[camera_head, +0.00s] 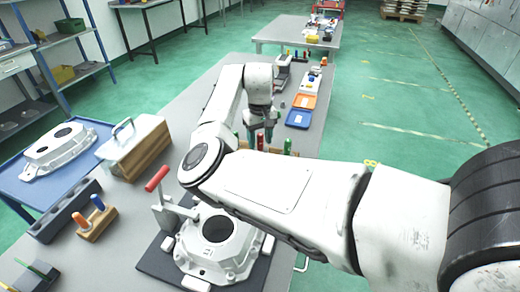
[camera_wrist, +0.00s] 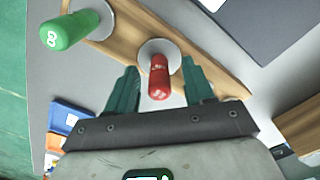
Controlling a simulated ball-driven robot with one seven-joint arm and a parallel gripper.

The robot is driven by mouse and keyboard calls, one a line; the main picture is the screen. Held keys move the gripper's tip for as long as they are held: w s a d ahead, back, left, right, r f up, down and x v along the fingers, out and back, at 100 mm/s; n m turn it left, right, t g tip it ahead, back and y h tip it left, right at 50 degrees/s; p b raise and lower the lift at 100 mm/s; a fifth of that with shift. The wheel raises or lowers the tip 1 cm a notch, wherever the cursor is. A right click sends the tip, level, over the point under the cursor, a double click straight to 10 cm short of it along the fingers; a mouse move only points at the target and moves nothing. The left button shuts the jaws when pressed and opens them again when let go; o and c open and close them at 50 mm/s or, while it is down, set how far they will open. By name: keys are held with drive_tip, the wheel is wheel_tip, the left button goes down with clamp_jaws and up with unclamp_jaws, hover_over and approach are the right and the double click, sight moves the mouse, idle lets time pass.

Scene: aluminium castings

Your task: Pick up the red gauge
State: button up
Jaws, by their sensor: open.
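The red gauge (camera_wrist: 159,78) stands in a wooden rack (camera_wrist: 125,32), with a pale round collar at its base, in the wrist view. It also shows in the head view (camera_head: 260,141), partly hidden by my gripper. My gripper (camera_wrist: 160,68) is open, with one teal finger on each side of the red gauge. I cannot tell whether either finger touches it. In the head view my gripper (camera_head: 260,126) is over the rack on the grey bench, and my arm hides much of the rack.
A green gauge (camera_wrist: 70,30) stands beside the red one in the rack. An orange tray (camera_head: 304,101) and a blue tray (camera_head: 298,119) lie farther along the bench. A casting (camera_head: 217,240) sits in a clamp fixture with a red handle (camera_head: 157,178) in front.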

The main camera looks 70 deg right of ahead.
drive_tip(key=shift+f, duration=0.45)
clamp_jaws()
